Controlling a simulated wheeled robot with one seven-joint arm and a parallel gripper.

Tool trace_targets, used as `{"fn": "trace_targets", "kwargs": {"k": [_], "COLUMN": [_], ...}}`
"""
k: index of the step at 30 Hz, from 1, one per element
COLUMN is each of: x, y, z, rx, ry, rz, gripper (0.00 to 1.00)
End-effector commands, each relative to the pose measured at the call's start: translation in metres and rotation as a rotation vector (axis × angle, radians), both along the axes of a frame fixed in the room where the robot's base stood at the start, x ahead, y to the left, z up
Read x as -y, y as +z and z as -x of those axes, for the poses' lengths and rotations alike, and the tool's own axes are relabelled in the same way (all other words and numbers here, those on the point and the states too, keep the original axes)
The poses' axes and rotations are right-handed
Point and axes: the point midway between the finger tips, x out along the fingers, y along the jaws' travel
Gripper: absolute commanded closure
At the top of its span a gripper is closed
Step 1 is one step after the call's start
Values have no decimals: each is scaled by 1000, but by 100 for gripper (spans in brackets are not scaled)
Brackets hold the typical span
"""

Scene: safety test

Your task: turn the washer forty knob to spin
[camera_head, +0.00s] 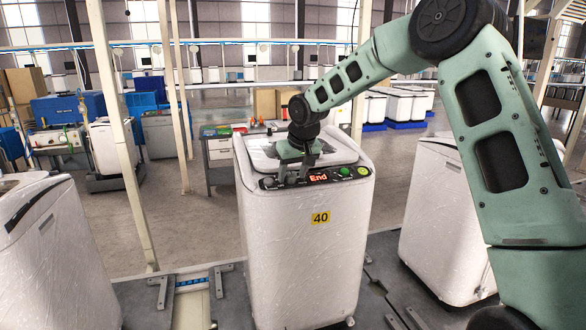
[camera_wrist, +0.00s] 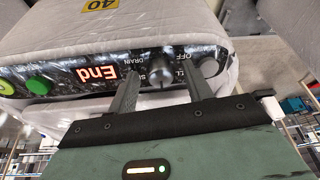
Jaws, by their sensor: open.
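The white, film-wrapped washer (camera_head: 300,250) with the yellow "40" label (camera_head: 320,218) stands in the middle of the head view. Its dark control panel shows "End" in red on a display (camera_head: 318,178). In the wrist view the panel appears upside down, with a dark round knob (camera_wrist: 160,58) beside the words "DRAIN" and "OFF"; other lettering is partly covered. My gripper (camera_wrist: 160,76) is open at the panel, one finger on each side of this knob. I cannot tell whether the fingers touch it. The knob's pointer direction is unclear.
On the panel are a second round knob (camera_wrist: 208,68) close to the right finger and a green button (camera_wrist: 40,84). Other white washers stand at the left (camera_head: 50,260) and right (camera_head: 440,220) in the head view. A metal post (camera_head: 120,130) rises left of washer forty.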

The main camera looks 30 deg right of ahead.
Motion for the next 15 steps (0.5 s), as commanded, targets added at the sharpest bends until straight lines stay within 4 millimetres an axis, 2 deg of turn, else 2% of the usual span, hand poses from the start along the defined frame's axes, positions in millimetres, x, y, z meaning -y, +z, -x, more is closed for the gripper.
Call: {"fn": "trace_targets", "kwargs": {"k": [9, 14, 15], "x": [0, 0, 0], "y": [-3, -2, -2], "z": [-1, -1, -1], "rx": [1, 1, 1], "ry": [0, 0, 0], "rz": [0, 0, 0], "gripper": [50, 94, 94]}}
